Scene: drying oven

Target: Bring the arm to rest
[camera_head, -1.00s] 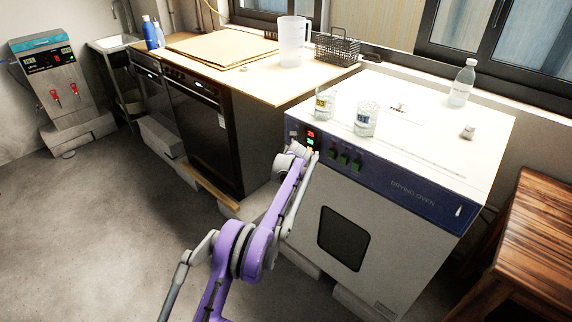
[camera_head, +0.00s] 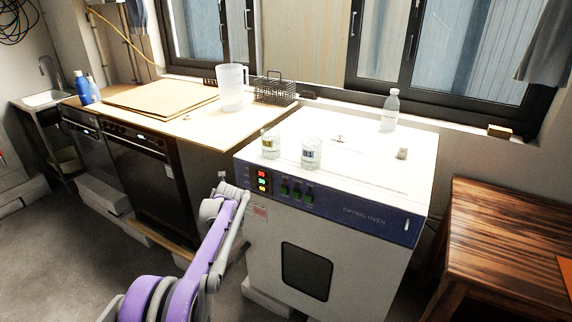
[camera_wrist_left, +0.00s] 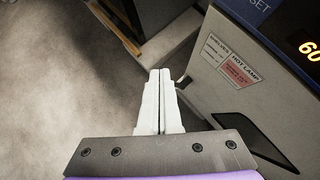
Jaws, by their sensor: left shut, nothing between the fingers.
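My left arm, purple and grey, comes in from the bottom left in the head view. Its gripper end (camera_head: 222,182) is small there, beside the left front edge of the drying oven (camera_head: 330,222). In the left wrist view my left gripper (camera_wrist_left: 161,72) points forward with its two pale fingers together and nothing between them. It is in front of the oven's side label (camera_wrist_left: 232,62), which lies to its right. My right arm does not show.
Two glass beakers (camera_head: 311,155), a bottle (camera_head: 390,112) and a small grey piece (camera_head: 402,153) stand on the oven. A wooden table (camera_head: 500,235) is at right. A counter (camera_head: 200,122) with a jug (camera_head: 231,88) is at left. Open floor (camera_wrist_left: 60,70) lies left of the gripper.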

